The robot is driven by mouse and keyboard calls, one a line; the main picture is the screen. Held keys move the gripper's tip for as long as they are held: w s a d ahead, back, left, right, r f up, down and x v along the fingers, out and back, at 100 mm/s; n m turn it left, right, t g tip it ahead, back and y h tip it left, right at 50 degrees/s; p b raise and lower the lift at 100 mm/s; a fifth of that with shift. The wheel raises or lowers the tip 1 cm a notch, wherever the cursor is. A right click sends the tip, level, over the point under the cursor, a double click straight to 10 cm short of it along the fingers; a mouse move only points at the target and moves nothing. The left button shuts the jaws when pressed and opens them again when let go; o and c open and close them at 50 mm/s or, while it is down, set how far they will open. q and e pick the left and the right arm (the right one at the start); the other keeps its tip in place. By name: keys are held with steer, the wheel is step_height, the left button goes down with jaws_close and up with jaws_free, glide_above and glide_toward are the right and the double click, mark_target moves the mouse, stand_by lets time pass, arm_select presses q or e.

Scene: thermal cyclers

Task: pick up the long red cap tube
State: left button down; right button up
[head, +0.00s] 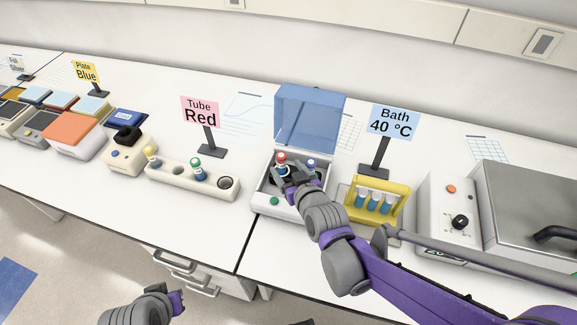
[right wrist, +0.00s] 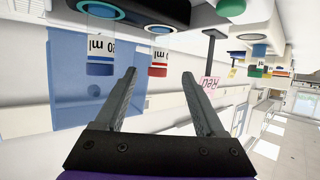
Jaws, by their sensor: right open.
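The long red cap tube (head: 281,158) stands upright in a white device (head: 262,197) with its blue lid (head: 308,118) raised. A blue cap tube (head: 311,165) stands to its right in the same device. My right gripper (head: 284,174) is open at the red cap tube. In the right wrist view, which is upside down, the red cap tube (right wrist: 157,70) shows between the open fingertips, with no clear contact. The blue cap tube (right wrist: 100,69) is outside the fingers there. My left gripper (head: 165,302) is low at the bottom edge, its fingers not clear.
A white rack (head: 175,183) holds a yellow cap tube (head: 152,155) and a green cap tube (head: 197,168), with an empty hole at its right end. A yellow rack (head: 350,206) with blue tubes stands right of the device. A metal bath (head: 525,200) is at far right.

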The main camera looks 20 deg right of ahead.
mark_target(281, 162)
steer(key=x, duration=0.4)
steer(key=shift+a, duration=0.1)
steer(key=shift+d+b+x, duration=0.1)
steer(key=shift+b+x, duration=0.1)
steer(key=shift+x, duration=1.2)
steer(key=shift+d+b+x, duration=0.15)
steer(key=shift+b+x, duration=0.05)
steer(key=shift+x, duration=1.2)
steer(key=shift+r, duration=0.1)
steer(key=shift+c, duration=0.2)
jaws_close()
